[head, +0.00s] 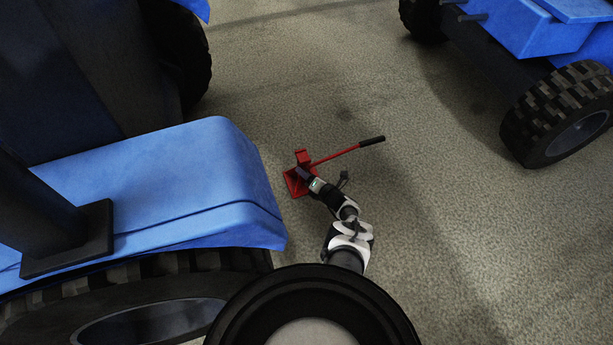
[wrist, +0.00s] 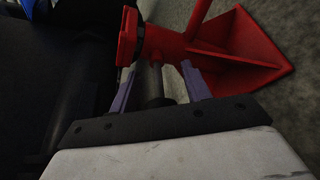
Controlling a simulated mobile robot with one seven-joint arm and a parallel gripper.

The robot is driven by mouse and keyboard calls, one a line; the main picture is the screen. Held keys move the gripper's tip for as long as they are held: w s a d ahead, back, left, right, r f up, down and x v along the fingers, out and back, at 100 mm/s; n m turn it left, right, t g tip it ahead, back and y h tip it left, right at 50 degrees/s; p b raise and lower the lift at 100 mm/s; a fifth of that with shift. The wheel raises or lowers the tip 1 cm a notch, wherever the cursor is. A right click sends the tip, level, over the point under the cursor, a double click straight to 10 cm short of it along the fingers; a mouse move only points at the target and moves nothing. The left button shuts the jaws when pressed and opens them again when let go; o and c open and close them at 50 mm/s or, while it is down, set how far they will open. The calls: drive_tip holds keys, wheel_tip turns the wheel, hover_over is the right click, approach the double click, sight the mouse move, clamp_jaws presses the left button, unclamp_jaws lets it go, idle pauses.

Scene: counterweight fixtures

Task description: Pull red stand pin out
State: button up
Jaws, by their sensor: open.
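The red stand (head: 291,184) is on the floor just right of the blue vehicle's fender. It fills the upper right of the wrist view (wrist: 240,45), with its flared base and a red collar. My gripper (head: 306,174) is at the stand. In the wrist view my gripper (wrist: 158,72) is open, with one purple-grey finger on each side of a grey round rod (wrist: 156,80) by the red collar. The rod may be the pin. I cannot tell whether the fingers touch it.
A red lever with a black grip (head: 372,140) sticks out from the stand to the upper right. The blue fender (head: 150,175) and a large tyre (head: 225,262) are close on the left. Another blue vehicle (head: 530,30) stands at the upper right. The floor (head: 450,230) to the right is clear.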

clamp_jaws()
drive_tip(key=shift+s+d, duration=0.1)
drive_tip(key=shift+s, duration=0.15)
idle(0.3)
unclamp_jaws()
drive_tip(key=shift+s+d+r+p, duration=0.2)
drive_tip(key=shift+s+d+p, duration=0.15)
drive_tip(key=shift+p, duration=0.3)
drive_tip(key=p+v, duration=0.6)
drive_tip(key=v, duration=0.6)
drive_tip(key=shift+s+d+p, duration=0.25)
drive_tip(key=shift+s+p, duration=0.1)
drive_tip(key=shift+p, duration=0.05)
